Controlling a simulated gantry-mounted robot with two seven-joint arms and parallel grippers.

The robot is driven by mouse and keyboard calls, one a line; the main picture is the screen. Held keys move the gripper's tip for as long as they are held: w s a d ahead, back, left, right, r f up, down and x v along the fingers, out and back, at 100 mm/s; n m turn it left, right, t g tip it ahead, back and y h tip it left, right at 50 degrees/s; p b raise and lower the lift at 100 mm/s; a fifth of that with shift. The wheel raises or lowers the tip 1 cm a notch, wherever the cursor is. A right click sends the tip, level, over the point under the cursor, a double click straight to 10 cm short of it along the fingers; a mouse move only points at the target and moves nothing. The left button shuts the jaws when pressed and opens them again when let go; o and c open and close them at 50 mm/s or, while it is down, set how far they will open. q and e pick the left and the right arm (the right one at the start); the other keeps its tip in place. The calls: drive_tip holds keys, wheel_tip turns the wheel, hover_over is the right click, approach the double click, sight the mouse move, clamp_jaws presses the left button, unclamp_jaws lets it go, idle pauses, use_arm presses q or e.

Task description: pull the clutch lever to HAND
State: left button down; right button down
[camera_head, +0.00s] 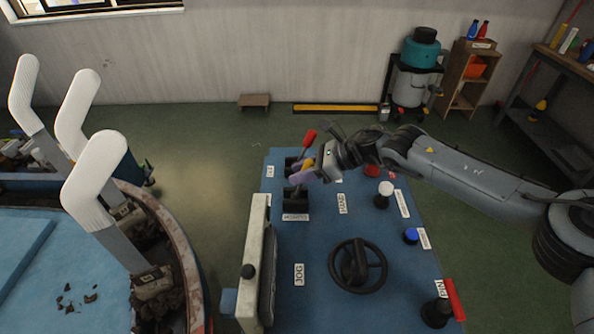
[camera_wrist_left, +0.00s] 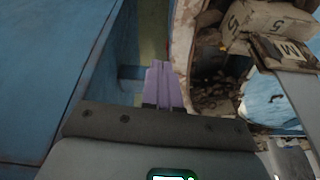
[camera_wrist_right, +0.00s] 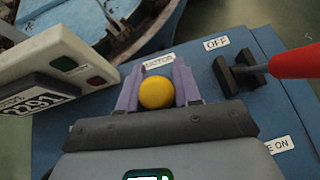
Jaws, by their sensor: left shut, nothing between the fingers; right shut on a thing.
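A lever with a yellow knob (camera_head: 308,164) stands on the blue console, with a black slotted base (camera_head: 295,200) near it. My right gripper (camera_head: 304,173) is at this knob, and the right wrist view shows the yellow knob (camera_wrist_right: 155,92) between its two purple fingers, shut on it. A white label that seems to read MOTOR (camera_wrist_right: 158,62) lies just beyond the knob. A label that seems to read HAND (camera_head: 342,203) lies on the console to the right of the black base. My left gripper (camera_wrist_left: 161,72) is shut and empty, outside the head view.
A red-handled lever (camera_head: 308,138) stands close by, beside an OFF label (camera_wrist_right: 216,43). The console (camera_head: 318,280) also bears a black handwheel (camera_head: 357,266), a white knob (camera_head: 385,188) and a blue knob (camera_head: 411,235). A pale panel (camera_head: 252,270) rises at its left edge. White foot-shaped forms (camera_head: 97,180) stand further left.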

drive_tip(key=shift+d, duration=0.1)
idle(0.3)
drive_tip(key=c, duration=0.9)
unclamp_jaws()
drive_tip(key=shift+o, duration=0.2)
drive_tip(key=shift+d+r, duration=0.2)
drive_tip(key=p+v, duration=0.2)
drive_tip(key=v, duration=0.8)
drive_tip(key=shift+d+p, duration=0.2)
drive_tip(key=shift+p, duration=0.2)
